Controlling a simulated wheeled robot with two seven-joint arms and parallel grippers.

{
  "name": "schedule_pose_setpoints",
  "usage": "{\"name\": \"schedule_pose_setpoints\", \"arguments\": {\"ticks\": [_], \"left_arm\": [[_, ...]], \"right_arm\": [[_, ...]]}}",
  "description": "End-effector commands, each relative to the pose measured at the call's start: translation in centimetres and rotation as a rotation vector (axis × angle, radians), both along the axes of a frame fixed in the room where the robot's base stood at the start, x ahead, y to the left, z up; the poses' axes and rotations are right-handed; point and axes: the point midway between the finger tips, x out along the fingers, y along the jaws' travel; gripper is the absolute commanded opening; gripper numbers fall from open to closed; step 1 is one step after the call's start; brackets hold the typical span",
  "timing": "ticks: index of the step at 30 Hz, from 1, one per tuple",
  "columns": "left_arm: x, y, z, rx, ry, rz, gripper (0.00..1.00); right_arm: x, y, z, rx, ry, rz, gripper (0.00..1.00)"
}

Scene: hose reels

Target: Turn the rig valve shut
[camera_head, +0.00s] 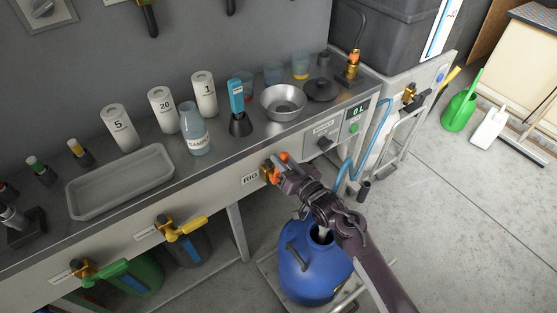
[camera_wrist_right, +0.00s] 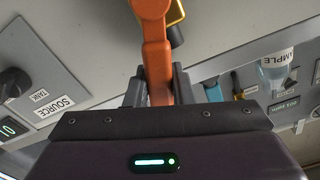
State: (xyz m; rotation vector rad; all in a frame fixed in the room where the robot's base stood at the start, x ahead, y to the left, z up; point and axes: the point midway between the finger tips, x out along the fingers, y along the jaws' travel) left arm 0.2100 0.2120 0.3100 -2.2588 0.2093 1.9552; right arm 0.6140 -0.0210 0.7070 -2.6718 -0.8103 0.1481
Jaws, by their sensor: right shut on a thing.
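The rig valve (camera_head: 266,173) is a brass fitting on the bench's front panel, right of the RIG label (camera_head: 250,178). Its orange handle (camera_head: 284,156) shows just above my right gripper (camera_head: 286,170). In the right wrist view the orange handle (camera_wrist_right: 155,42) runs down between the fingers of my right gripper (camera_wrist_right: 158,88), which is shut on it. Part of the valve and handle is hidden by the gripper in the head view. My left gripper is not in view.
A blue drum (camera_head: 306,276) stands below my right arm. Yellow-handled (camera_head: 188,228) and green-handled (camera_head: 105,270) valves sit further left on the panel. A SOURCE TANK knob (camera_head: 324,144) and a 0 L display (camera_head: 357,110) are to the right. The bench top holds a tray (camera_head: 78,205), a bowl and bottles.

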Motion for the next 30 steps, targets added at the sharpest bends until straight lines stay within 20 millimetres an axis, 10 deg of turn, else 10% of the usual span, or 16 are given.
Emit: {"name": "schedule_pose_setpoints", "arguments": {"ticks": [29,30], "left_arm": [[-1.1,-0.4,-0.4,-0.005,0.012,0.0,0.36],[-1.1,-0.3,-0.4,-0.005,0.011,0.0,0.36]], "right_arm": [[0.9,-1.4,-1.0,0.215,0.146,0.0,0.0],[0.9,-1.4,-1.0,0.215,0.146,0.0,0.23]]}}
